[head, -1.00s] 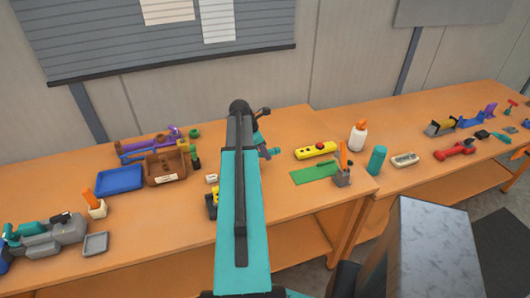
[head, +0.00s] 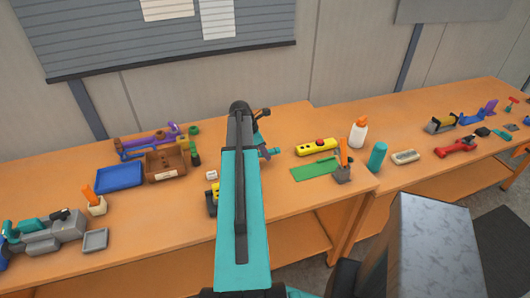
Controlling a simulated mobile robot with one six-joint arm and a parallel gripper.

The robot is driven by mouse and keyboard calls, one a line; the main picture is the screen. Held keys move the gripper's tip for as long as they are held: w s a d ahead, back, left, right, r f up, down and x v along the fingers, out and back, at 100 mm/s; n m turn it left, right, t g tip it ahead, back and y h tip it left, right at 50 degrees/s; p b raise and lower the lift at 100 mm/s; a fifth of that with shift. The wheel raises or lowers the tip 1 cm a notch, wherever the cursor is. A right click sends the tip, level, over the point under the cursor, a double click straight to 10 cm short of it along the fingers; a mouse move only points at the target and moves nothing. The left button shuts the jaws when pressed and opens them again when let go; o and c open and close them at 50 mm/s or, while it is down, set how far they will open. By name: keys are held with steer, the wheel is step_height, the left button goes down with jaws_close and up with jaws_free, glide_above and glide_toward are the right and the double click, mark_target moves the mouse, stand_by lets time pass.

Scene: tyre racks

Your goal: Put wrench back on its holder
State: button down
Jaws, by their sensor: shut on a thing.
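My teal upper arm stands in the middle of the head view and hides the bench behind it. My gripper's jaws cannot be made out. Only small dark and teal parts of my arm's far end show just right of the upper link. I cannot pick out a wrench for certain. A purple piece (head: 135,141) and a blue piece (head: 140,154) lie at the back of the left bench behind a brown tool box (head: 166,166). A blue stand-like piece (head: 470,119) sits on the right bench. I cannot tell which, if any, is the wrench's holder.
A blue tray (head: 119,178), grey vise-like machine (head: 48,236), yellow control box (head: 316,147), green mat (head: 313,170), pen cup (head: 342,173), white bottle (head: 358,132), teal cylinder (head: 377,157) and red tool (head: 456,147) stand on the benches. The left bench's front middle is fairly clear.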

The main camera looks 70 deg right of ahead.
steer(key=shift+f, duration=0.7)
stand_by(0.6)
steer(key=c, duration=0.9)
jaws_free()
steer(key=shift+r, duration=0.1)
steer(key=shift+p+v, duration=1.55)
steer(key=shift+v, duration=1.05)
steer(key=shift+p+v, duration=0.35)
steer(key=shift+v, duration=1.95)
steer(key=shift+w+a, duration=0.1)
steer(key=shift+w, duration=0.05)
